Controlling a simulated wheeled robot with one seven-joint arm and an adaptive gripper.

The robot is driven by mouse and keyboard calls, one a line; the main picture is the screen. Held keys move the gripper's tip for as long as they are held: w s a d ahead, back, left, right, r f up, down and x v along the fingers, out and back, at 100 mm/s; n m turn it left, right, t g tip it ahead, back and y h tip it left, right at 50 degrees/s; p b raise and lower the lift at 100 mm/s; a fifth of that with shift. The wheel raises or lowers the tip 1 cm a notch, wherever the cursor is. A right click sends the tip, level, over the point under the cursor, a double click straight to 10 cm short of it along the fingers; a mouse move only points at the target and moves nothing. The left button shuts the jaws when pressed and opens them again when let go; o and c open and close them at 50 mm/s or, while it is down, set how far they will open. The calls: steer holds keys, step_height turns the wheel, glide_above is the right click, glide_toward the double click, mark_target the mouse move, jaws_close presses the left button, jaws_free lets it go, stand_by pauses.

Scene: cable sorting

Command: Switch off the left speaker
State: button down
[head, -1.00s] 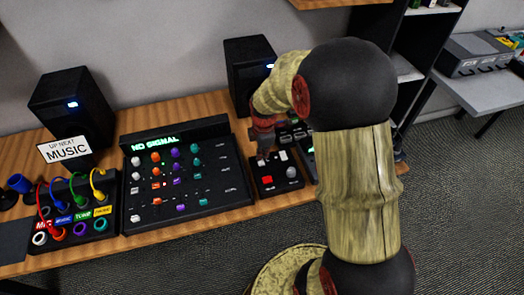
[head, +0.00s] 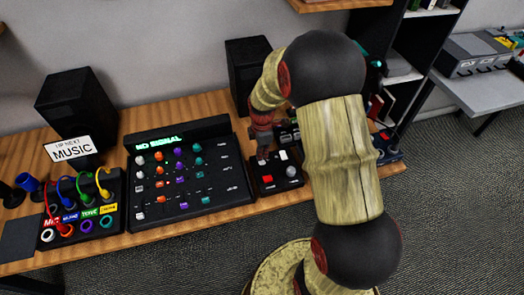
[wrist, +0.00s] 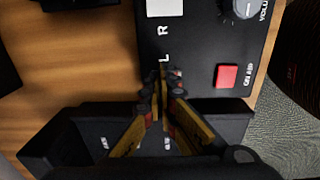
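The left speaker (head: 77,110) is a black box at the back left of the desk, with no light showing on its front. A black control box (head: 266,187) has a red button, a grey knob and white switches. In the wrist view, the control box (wrist: 205,45) carries L and R labels, with a white switch (wrist: 165,8) beside the R. My gripper (wrist: 162,80) has its fingertips together at the box, just below the L label. It hides whatever lies under the tips. My gripper also shows above the box in the head view (head: 262,153).
The right speaker (head: 246,62) stands behind my arm, its front partly hidden. A mixer (head: 190,185) reading NO SIGNAL lies left of the control box. A patch box (head: 83,210) with coloured cables and a MUSIC sign (head: 71,150) are further left.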

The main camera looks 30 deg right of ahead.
mark_target(263, 163)
steer(key=shift+s+f, duration=0.2)
steer(key=shift+f, duration=0.05)
steer(key=shift+s+a+f, duration=0.1)
steer(key=shift+s+a, duration=0.05)
steer(key=shift+s, duration=0.35)
steer(key=shift+s+a+f, duration=0.1)
steer(key=shift+s+a, duration=0.05)
steer(key=shift+s, duration=0.3)
steer(key=shift+r+p, duration=0.3)
steer(key=shift+p, duration=0.15)
step_height(263, 163, up, 14)
steer(key=p, duration=0.5)
steer(key=shift+p, duration=0.4)
steer(key=shift+r, duration=0.1)
